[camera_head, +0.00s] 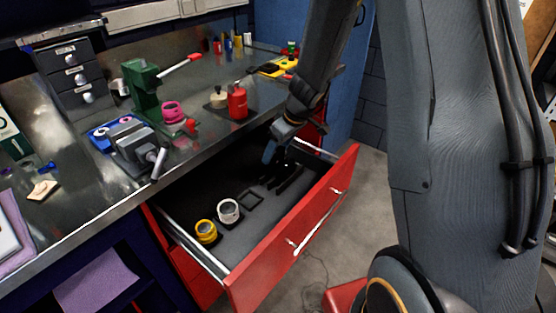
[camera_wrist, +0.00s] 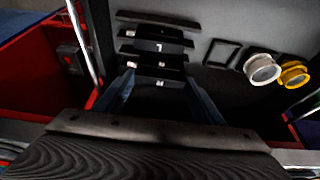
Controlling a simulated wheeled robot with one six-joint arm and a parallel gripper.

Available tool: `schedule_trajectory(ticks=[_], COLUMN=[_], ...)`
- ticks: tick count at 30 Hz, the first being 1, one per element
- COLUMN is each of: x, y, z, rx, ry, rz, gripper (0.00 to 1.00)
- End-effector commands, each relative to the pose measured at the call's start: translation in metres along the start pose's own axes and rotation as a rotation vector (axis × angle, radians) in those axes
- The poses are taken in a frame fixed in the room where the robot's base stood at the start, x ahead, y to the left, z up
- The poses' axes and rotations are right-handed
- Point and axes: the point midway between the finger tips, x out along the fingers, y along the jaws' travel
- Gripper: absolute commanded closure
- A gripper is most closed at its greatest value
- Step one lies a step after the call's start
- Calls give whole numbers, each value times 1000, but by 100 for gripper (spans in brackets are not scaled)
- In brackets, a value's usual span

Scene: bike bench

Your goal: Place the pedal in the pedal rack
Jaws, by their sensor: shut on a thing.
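My gripper (camera_wrist: 163,92) is inside the open red drawer, fingers pointing down; in the head view it shows at the drawer's far end (camera_head: 272,172). A dark piece, which I take to be the pedal (camera_wrist: 158,96), sits between the two fingers. Its outline is hard to separate from the dark parts around it. Black slats with small white marks, apparently the pedal rack (camera_wrist: 157,33), stand on the drawer floor just beyond the fingertips. In the head view the rack (camera_head: 290,178) shows partly beside my gripper. I cannot tell whether the pedal touches the rack.
A white-rimmed cup (camera_head: 228,211) and a yellow cup (camera_head: 206,231) stand in the drawer, beside an empty black square frame (camera_head: 251,199). The red drawer front (camera_head: 300,240) and side walls surround my gripper. The bench (camera_head: 185,150) with a vise (camera_head: 135,140) lies above and behind.

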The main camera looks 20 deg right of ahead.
Motion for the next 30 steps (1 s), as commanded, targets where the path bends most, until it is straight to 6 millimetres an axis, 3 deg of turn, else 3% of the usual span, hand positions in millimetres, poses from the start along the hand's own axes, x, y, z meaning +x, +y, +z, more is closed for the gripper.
schedule_trajectory(ticks=[7,22,23,26,30], x=[31,36,36,35,35], y=[0,1,1,1,1], z=[14,16,16,16,16], rx=[3,2,2,2,2], ry=[-2,-1,-1,-2,-2], rz=[-1,1,0,0,0], gripper=[78,78,36,19,19])
